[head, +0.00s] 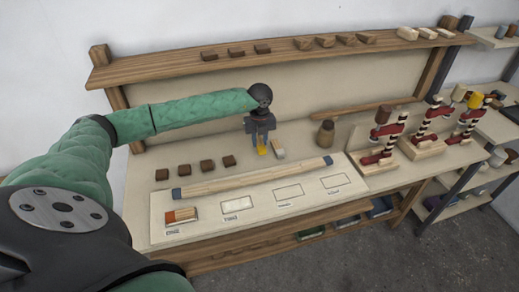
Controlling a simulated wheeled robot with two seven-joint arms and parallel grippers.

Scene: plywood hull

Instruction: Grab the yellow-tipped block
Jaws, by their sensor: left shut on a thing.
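My left arm reaches in from the left over the workbench. My left gripper (260,145) points down above the bench, near its back middle. It is shut on the yellow-tipped block (262,151), whose yellow end shows below the fingers. The rest of the block is hidden by the gripper. I cannot tell whether the block touches the bench top. My right gripper is not in view.
A small pale block (278,150) lies just right of the gripper. Several dark brown blocks (195,167) sit at the left. A brown jar (326,134) and red-and-striped figures (384,137) stand right.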

